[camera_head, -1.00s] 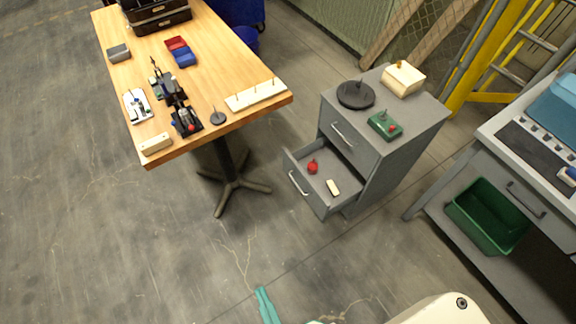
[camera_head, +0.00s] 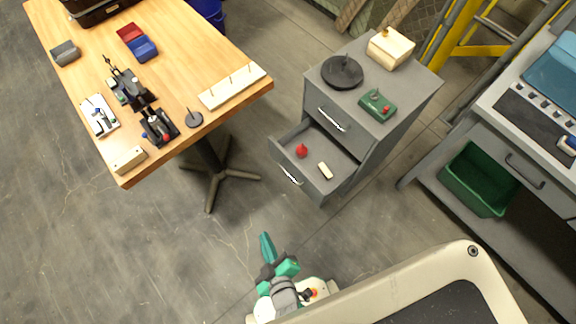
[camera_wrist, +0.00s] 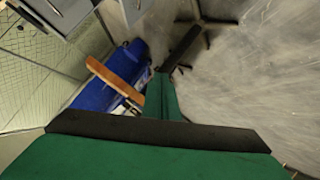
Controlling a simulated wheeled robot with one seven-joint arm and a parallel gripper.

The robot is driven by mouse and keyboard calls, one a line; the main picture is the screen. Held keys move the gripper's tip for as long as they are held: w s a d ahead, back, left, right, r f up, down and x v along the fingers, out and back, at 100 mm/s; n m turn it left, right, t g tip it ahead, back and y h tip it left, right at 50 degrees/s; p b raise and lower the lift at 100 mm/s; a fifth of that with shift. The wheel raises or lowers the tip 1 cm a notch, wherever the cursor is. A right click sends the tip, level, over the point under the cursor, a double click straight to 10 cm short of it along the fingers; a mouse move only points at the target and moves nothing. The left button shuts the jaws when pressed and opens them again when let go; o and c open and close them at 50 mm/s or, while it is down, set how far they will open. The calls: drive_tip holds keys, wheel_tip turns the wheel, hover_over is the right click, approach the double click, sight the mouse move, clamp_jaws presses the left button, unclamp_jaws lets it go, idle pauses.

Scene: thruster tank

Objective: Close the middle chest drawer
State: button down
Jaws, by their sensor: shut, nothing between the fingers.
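The grey chest (camera_head: 390,125) stands right of the wooden table in the head view. Its open drawer (camera_head: 325,185), below a shut top drawer (camera_head: 335,117), sticks out toward the lower left. The open drawer holds a red round object (camera_head: 301,151) and a small cream block (camera_head: 325,170). A pale handle (camera_head: 290,175) is on its front. Anything under this drawer is hidden. My gripper (camera_head: 265,240) is teal, shut and empty, over the floor below and left of the drawer, apart from it.
The wooden table (camera_head: 190,65) carries several parts and a strip with pegs (camera_head: 232,87). A dark disc (camera_head: 342,73), a green box (camera_head: 378,105) and a cream box (camera_head: 390,47) sit on the chest. A workbench with a green bin (camera_head: 480,180) stands right. Floor before the drawer is clear.

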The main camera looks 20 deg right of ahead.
drive_tip(key=w+d+f+n+g+h, duration=0.25)
drive_tip(key=w+f+n, duration=0.3)
drive_tip(key=f, duration=0.45)
drive_tip(key=n+g+h, duration=0.6)
drive_tip(key=n+g, duration=0.1)
drive_tip(key=n, duration=0.2)
approach(294, 166)
wheel_tip(294, 166, down, 4)
drive_tip(key=d, duration=0.2)
drive_tip(key=shift+w+d+n+t, duration=0.25)
drive_tip(key=shift+w+d, duration=0.05)
drive_tip(key=shift+d, duration=0.3)
drive_tip(key=shift+w+d, duration=0.1)
drive_tip(key=shift+d, duration=0.1)
